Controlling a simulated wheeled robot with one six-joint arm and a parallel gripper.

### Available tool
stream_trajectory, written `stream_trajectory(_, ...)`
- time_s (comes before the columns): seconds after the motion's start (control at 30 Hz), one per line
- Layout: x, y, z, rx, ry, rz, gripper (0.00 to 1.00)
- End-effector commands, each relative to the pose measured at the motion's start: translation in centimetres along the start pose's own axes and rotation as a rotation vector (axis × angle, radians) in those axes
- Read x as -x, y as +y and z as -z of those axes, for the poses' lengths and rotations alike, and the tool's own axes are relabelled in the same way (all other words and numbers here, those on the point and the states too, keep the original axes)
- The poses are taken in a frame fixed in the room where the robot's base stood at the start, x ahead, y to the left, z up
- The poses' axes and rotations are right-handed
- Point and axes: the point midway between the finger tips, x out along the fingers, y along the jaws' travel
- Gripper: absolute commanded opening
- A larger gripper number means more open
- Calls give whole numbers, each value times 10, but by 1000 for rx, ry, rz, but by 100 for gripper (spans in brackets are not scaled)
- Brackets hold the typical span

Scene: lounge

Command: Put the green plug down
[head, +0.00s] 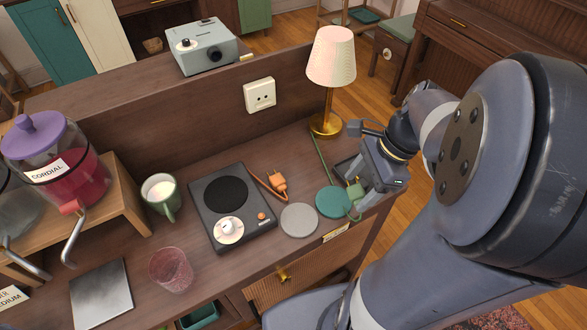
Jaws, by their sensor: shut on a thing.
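The green plug (354,189) is at the right end of the counter, beside and partly over the teal round coaster (331,203). My gripper (358,176) is shut on it, reaching in from the right. The gripper body hides part of the plug and the counter behind it. A thin green cord (320,158) runs from near the lamp base toward the coaster, and more cord loops below the plug. I cannot tell whether the plug touches the surface.
A grey coaster (299,220) and an orange plug (277,183) lie to the left, near a black hotplate (231,208). A brass lamp (328,75) stands behind. A white socket (260,95) is on the back panel. The counter's front edge is close to the coasters.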

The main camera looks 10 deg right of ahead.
Motion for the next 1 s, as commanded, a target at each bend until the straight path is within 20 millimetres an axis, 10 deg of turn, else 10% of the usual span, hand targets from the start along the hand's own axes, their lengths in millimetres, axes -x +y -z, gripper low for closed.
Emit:
stream_trajectory(0.17, -2, -4, 2, -26, 0, 10, 36)
stream_trajectory(1.0, -39, -175, -54, -30, -1, 7, 36)
